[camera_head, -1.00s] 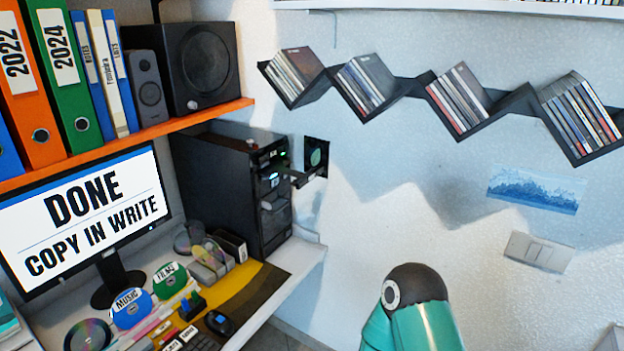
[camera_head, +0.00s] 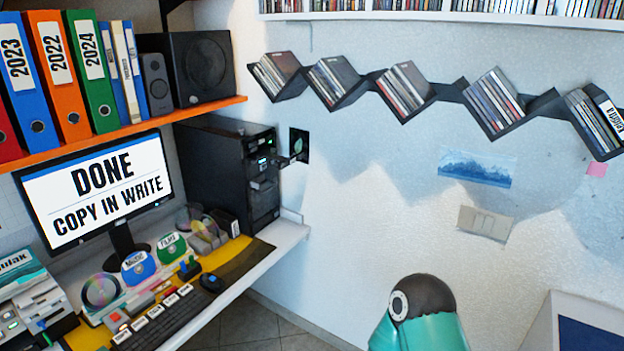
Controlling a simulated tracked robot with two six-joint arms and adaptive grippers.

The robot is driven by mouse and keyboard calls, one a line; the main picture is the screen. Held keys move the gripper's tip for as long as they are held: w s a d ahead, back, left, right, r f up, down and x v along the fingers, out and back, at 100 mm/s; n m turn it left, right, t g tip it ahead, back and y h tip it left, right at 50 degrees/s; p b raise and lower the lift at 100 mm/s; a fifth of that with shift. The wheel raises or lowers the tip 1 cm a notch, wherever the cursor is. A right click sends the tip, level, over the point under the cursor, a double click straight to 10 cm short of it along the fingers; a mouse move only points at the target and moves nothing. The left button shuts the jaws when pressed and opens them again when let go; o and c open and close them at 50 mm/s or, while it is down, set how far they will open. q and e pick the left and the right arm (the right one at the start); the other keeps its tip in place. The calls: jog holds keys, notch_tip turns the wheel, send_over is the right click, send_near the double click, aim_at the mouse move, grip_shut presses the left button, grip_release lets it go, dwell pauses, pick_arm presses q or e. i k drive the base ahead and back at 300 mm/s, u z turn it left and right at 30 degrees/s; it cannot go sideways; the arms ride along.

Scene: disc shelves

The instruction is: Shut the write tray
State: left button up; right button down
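The black computer tower (camera_head: 215,175) stands at the back of the desk, right of the monitor. The monitor (camera_head: 95,190) reads "DONE" and "COPY IN WRITE". Neither gripper shows; only a teal and black link of my arm is at the bottom right of the middle.
Beside the tower a dark square plate (camera_head: 299,143) is on the wall. The keyboard (camera_head: 160,325), mouse (camera_head: 212,282) and several discs crowd the desk. Zigzag disc shelves (camera_head: 440,92) run along the right wall. The floor (camera_head: 265,325) right of the desk looks clear.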

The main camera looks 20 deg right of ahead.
aim_at(267, 151)
jog(key=u, duration=0.1)
jog(key=k, duration=0.4)
jog(key=z, duration=0.65)
jog(key=i, duration=1.9)
jog(key=u, duration=0.35)
